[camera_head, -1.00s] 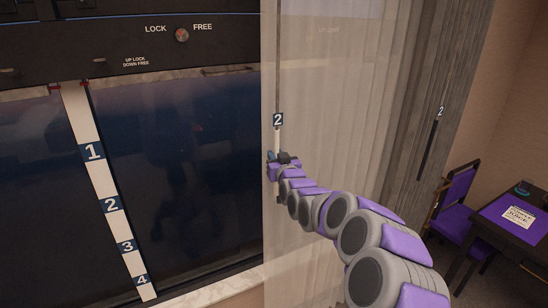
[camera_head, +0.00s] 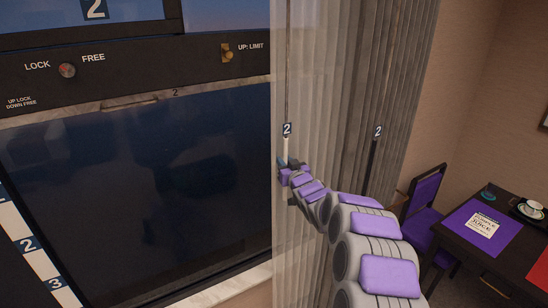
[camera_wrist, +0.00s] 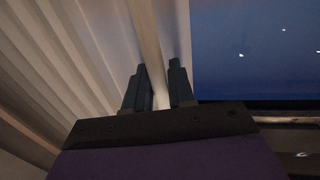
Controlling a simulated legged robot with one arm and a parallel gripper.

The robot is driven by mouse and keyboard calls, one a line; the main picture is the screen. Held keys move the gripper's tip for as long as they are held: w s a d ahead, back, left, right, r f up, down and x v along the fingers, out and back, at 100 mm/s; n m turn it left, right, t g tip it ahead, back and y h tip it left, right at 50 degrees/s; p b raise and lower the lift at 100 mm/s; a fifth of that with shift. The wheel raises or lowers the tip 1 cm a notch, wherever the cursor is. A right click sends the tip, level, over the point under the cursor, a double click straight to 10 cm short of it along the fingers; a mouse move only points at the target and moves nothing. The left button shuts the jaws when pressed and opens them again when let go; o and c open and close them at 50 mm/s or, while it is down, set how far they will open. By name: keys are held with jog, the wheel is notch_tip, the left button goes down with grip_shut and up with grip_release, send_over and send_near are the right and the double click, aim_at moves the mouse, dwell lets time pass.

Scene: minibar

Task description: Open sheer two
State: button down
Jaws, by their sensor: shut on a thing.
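The sheer curtain (camera_head: 310,90) hangs pale and translucent at the right side of the dark window (camera_head: 140,190). My gripper (camera_head: 284,166) is at this wand, below the label. In the wrist view the two dark fingers (camera_wrist: 158,85) are shut on the pale wand (camera_wrist: 150,45), with sheer folds (camera_wrist: 75,50) on the left and dark blue glass on the right.
A heavier grey drape (camera_head: 395,75) with its own wand labelled "2" (camera_head: 378,131) hangs right of the sheer. A purple chair (camera_head: 425,215) and a dark table (camera_head: 500,255) with a cup stand at the right. A window panel with a lock knob (camera_head: 67,70) is at upper left.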

aim_at(312, 147)
jog(key=w+d+p, duration=0.2)
jog(key=d+p, duration=0.1)
jog(key=w+d+p, duration=0.3)
jog(key=d, duration=0.1)
jog(key=w+d+p, duration=0.2)
jog(key=d+p, duration=0.2)
jog(key=shift+w+d+r, duration=0.15)
jog(key=shift+w+d, duration=0.05)
jog(key=shift+w, duration=0.1)
jog(key=c, duration=1.1)
grip_release()
jog(key=shift+d, duration=0.2)
jog(key=shift+v, duration=0.8)
jog(key=b+v, duration=0.3)
jog(key=v, duration=1.2)
jog(key=shift+s+d, duration=0.25)
jog(key=shift+s, duration=0.05)
